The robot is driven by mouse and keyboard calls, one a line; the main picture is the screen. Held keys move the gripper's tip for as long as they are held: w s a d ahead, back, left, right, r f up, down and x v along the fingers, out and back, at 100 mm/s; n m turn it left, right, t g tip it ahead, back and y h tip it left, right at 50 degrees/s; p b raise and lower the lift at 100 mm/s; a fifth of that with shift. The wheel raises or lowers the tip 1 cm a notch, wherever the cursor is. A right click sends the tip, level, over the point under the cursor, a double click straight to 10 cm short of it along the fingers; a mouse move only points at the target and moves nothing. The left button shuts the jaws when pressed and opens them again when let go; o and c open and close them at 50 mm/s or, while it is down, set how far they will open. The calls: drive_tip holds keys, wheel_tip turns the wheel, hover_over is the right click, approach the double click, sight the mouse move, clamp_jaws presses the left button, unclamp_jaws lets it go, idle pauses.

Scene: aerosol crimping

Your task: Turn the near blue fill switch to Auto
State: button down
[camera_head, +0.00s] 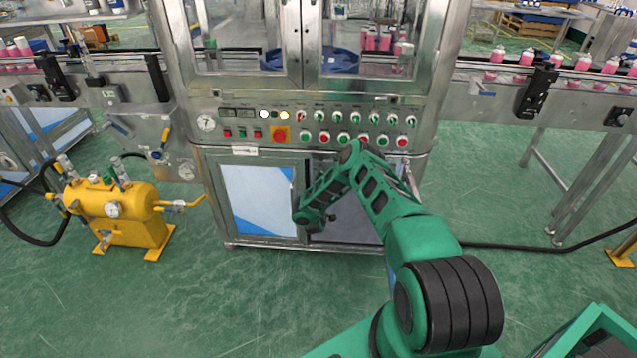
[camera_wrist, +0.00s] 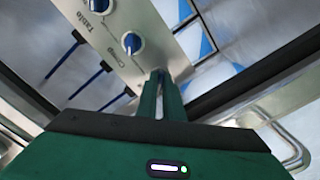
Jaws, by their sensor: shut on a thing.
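In the wrist view a metal panel (camera_wrist: 160,37) carries a row of blue switches. One blue switch (camera_wrist: 132,43) is labelled Crimp, and another blue switch (camera_wrist: 99,6) is labelled Table. My gripper (camera_wrist: 160,76) is at the panel's near end, in line with this row. Its two green fingers are close together and shut on what I take to be the near blue fill switch, which they hide along with its label and setting. In the head view my gripper is at the lower front of the machine, and no blue switch can be made out there.
The filling machine (camera_head: 257,152) has several red and green buttons and small knobs above its lower doors. A yellow tank (camera_head: 120,200) stands at left. Conveyors with pink bottles (camera_head: 525,60) run on both sides. In the wrist view, blue-handled rods (camera_wrist: 87,84) lie beside the panel.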

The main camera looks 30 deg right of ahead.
drive_tip(key=shift+w+a, duration=0.15)
drive_tip(key=shift+a, duration=0.2)
drive_tip(key=c, duration=1.9)
unclamp_jaws()
drive_tip(key=shift+c, duration=0.2)
drive_tip(key=shift+o, duration=0.2)
drive_tip(key=shift+d, duration=0.1)
drive_tip(key=v, duration=1)
drive_tip(key=shift+s+a, duration=0.25)
drive_tip(key=shift+s, duration=0.05)
drive_tip(key=shift+f, duration=0.1)
